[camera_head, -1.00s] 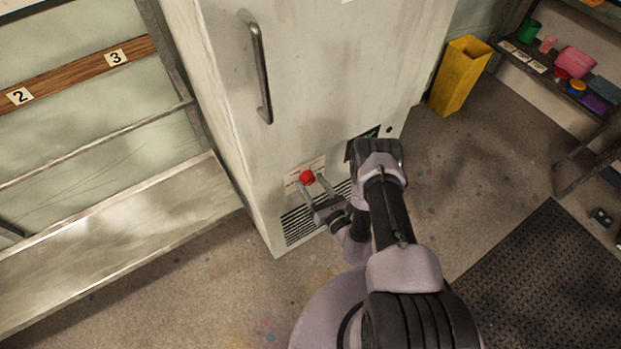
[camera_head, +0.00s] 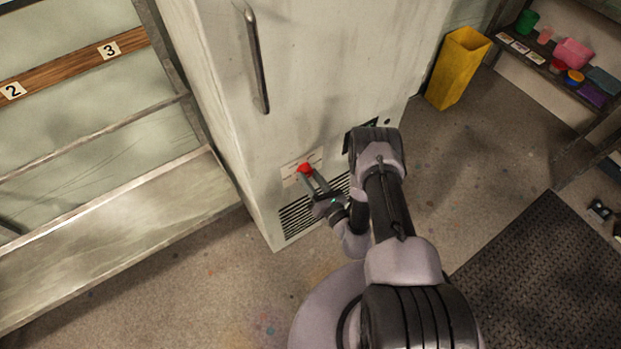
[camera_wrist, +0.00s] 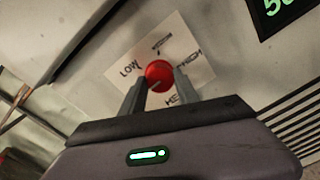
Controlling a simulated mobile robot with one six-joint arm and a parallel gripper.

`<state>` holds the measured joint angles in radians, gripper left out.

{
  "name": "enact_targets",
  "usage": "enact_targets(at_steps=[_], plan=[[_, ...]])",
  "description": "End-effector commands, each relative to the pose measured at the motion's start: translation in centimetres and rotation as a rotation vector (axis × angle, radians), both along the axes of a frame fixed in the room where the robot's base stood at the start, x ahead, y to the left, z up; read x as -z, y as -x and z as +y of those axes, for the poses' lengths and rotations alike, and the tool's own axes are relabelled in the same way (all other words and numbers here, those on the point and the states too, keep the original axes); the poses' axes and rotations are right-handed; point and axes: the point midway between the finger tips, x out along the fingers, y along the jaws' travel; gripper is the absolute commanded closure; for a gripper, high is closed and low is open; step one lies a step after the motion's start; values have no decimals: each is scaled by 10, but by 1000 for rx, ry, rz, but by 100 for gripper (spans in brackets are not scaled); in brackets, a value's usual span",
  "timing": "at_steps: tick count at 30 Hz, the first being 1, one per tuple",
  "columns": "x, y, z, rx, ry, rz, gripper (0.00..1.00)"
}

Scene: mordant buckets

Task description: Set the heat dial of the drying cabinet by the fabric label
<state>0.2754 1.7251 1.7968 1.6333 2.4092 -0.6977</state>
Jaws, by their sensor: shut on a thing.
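The drying cabinet (camera_head: 325,75) is a tall pale metal cabinet. Its red heat dial (camera_head: 304,168) sits low on the front, on a white plate. In the wrist view the dial (camera_wrist: 159,72) is a round red knob, and the plate (camera_wrist: 193,62) reads LOW, a smaller word at the top, HIGH and HEAT. My gripper (camera_head: 309,176) is shut on the dial, with one finger on each side; the fingers (camera_wrist: 158,84) hide part of the knob and plate. I cannot tell where the dial points. I cannot make out a fabric label.
A dark display with green digits (camera_wrist: 277,6) is right of the dial, partly cut off. A vent grille (camera_head: 297,217) is below it. A metal rack (camera_head: 110,215) stands left, a yellow bin (camera_head: 458,68) right. Shelves with small coloured containers (camera_head: 573,54) are at far right.

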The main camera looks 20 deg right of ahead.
Motion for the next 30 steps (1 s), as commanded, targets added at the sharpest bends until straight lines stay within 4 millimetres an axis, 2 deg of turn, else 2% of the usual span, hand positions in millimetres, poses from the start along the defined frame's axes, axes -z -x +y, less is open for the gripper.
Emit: enact_targets(at_steps=[18, 30], plan=[[-1, -2, 0, 0, -548, 173, 100], [-2, -2, 0, 0, -827, 265, 100]])
